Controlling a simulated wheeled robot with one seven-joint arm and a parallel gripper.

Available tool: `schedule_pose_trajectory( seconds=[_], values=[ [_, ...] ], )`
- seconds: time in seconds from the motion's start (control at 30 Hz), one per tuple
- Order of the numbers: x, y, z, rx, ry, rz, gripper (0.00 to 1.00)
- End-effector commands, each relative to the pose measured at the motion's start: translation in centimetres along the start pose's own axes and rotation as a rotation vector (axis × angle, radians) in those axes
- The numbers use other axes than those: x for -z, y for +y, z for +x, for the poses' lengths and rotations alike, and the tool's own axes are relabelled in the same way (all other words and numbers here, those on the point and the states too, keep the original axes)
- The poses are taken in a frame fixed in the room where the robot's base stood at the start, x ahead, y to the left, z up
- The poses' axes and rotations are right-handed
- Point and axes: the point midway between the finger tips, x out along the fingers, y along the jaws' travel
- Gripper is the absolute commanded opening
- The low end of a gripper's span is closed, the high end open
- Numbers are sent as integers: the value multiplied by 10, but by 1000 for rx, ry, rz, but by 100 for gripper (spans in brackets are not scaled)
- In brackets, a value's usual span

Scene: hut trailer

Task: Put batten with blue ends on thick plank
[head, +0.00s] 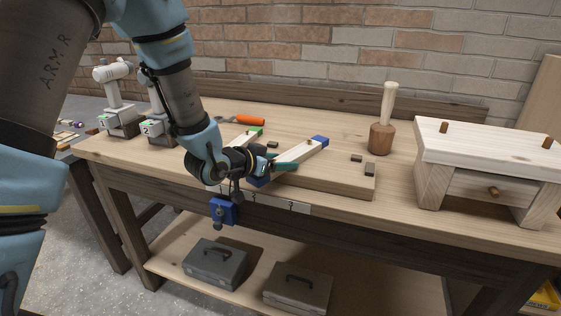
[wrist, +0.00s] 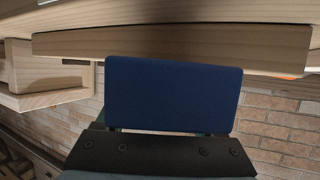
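The batten with blue ends (head: 297,153) slants across the left part of the thick plank (head: 340,181). One blue end (head: 320,141) points to the back right, the other to the front left. I cannot tell whether it touches the plank. My gripper (head: 284,166) is at the batten's front part, with a teal finger showing on its right side. In the wrist view a blue end (wrist: 174,95) fills the middle, close to the dark gripper body, and hides most of the fingers. Whether they are closed on the batten is not clear.
A batten with green ends (head: 246,138) lies left of the plank. An orange-handled tool (head: 246,120) is behind it. A mallet (head: 381,135) stands behind the plank, and a small wooden bench (head: 485,150) stands right. A blue vise (head: 223,210) is at the front edge.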

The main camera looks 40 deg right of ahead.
Motion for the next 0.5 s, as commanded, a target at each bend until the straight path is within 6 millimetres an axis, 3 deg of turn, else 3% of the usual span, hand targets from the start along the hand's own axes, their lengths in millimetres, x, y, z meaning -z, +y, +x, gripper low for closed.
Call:
schedule_pose_trajectory(
  seconds=[0.13,0.5],
  values=[
    [0,0,0,0,0,0,86],
    [3,-1,-6,2,0,0,86]
  ],
)
